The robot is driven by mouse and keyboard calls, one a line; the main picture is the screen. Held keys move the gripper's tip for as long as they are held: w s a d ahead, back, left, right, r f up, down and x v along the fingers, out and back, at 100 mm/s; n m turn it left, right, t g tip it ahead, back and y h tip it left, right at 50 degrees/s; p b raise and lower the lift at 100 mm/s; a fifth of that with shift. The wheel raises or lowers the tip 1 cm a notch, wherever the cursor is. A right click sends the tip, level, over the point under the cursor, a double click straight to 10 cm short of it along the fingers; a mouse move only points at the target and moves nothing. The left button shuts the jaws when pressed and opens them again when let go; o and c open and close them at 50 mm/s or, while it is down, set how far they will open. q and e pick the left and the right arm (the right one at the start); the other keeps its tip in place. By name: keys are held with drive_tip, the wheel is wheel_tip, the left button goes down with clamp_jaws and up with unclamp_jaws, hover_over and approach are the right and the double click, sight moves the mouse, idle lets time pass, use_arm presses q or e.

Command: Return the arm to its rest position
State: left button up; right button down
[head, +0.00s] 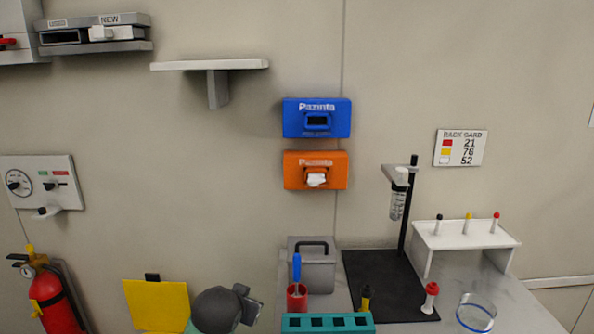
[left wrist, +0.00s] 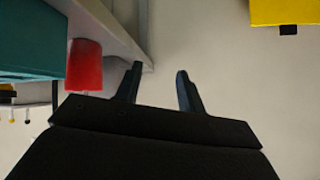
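My left arm shows at the bottom of the head view as a dark rounded link, with the left gripper (head: 246,303) at its right end, left of the bench's front left corner. In the left wrist view the two dark fingers of this gripper (left wrist: 157,82) stand apart with nothing between them. That view is turned over; a red cup (left wrist: 84,65) and a teal rack (left wrist: 35,45) show to the left of the fingers, apart from them. My right gripper is in neither view.
The bench holds a red cup with a blue-handled tool (head: 297,292), a teal rack (head: 328,323), a grey lidded box (head: 312,268), a black stand (head: 408,210) and a glass dish (head: 476,313). A yellow panel (head: 157,305) and a fire extinguisher (head: 55,303) are at left.

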use_arm(q)
drive_tip(key=s+a+f+n+g, duration=0.1)
drive_tip(key=s+a+f+g, duration=0.1)
drive_tip(key=s+f, duration=0.8)
drive_tip(key=s+a+f+n+g, duration=0.1)
drive_tip(key=s+a+f+g, duration=0.15)
drive_tip(key=s+f, duration=0.75)
drive_tip(key=s+d+f+g, duration=0.1)
drive_tip(key=s+f+g, duration=0.3)
drive_tip(key=s+f, duration=0.8)
drive_tip(key=s, duration=0.4)
drive_tip(key=shift+d+f, duration=0.2)
drive_tip(key=shift+f, duration=0.2)
